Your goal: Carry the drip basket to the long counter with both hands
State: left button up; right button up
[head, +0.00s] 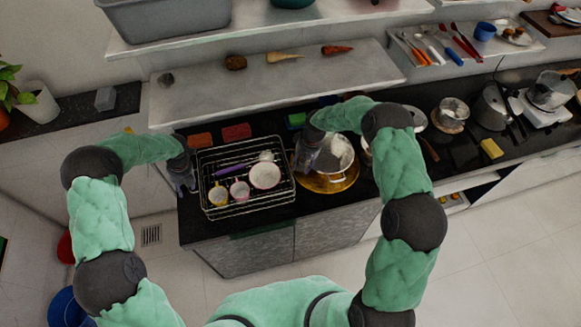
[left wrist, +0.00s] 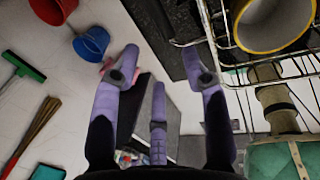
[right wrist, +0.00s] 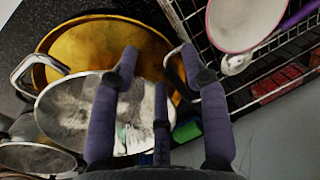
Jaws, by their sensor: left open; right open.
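The drip basket (head: 250,207) is a wire rack on a dark counter (head: 192,228). It holds a yellow mug (head: 218,196), a pink mug (head: 240,190), a pink-rimmed white bowl (head: 265,176) and a purple-handled utensil (head: 231,170). My left gripper (head: 187,180) is open beside the basket's left end. In the left wrist view, the basket wires (left wrist: 240,72) are right of the open fingers (left wrist: 164,66). My right gripper (head: 305,157) is open by the basket's right end. In the right wrist view, its fingers (right wrist: 158,66) are over pans, left of the basket (right wrist: 205,62).
A golden pan (head: 330,187) with a silvery lid or pan (head: 335,153) stands close right of the basket. Red blocks (head: 236,132) lie behind it. Farther right are pots (head: 490,108) and a yellow sponge (head: 491,148). Shelves (head: 290,78) overhang behind. Buckets (left wrist: 91,44) stand on the floor.

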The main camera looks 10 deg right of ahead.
aim_at(247, 183)
jog(key=k, duration=0.9)
